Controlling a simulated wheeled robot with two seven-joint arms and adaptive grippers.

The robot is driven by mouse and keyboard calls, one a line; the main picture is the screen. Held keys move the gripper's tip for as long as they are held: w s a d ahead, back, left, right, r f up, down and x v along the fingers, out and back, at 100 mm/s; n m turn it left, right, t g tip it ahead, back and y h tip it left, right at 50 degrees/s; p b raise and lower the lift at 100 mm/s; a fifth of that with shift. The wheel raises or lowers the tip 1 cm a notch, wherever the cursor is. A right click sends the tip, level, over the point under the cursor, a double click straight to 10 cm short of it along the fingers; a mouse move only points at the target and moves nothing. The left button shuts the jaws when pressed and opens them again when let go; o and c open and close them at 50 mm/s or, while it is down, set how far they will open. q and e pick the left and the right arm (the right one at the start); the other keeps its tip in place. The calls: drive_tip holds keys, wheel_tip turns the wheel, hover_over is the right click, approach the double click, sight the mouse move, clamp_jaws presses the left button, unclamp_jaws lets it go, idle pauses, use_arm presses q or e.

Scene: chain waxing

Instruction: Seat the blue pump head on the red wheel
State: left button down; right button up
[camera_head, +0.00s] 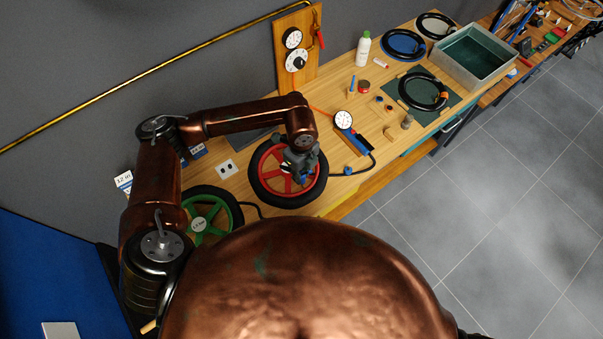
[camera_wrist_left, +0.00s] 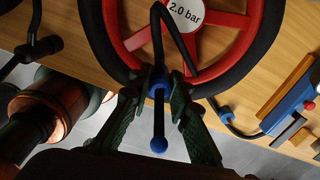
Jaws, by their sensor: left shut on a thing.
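The red wheel (camera_head: 265,161) with a black tyre lies on the bench; its spokes and white "2.0 bar" hub show in the left wrist view (camera_wrist_left: 222,18). My left gripper (camera_head: 301,165) is over the wheel's right part in the head view. In the left wrist view the left gripper (camera_wrist_left: 160,88) is shut on the blue pump head (camera_wrist_left: 158,91). A black rod with a blue knob sticks out from it, and a black hose bends over the wheel. The fingers hide part of the head; I cannot tell whether it touches the valve. My right gripper is not in view.
The blue pump (camera_head: 355,143) with a white gauge (camera_head: 343,120) lies right of the wheel. A green wheel (camera_head: 206,213) is at the lower left. A socket plate (camera_head: 227,169) lies between the wheels. Further back are a bottle (camera_head: 363,48) and a grey tub (camera_head: 470,55).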

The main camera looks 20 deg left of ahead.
sight(302, 173)
use_arm(q)
drive_tip(key=shift+f, duration=0.15)
drive_tip(key=c, duration=1.7)
unclamp_jaws()
wheel_tip(302, 173, up, 12)
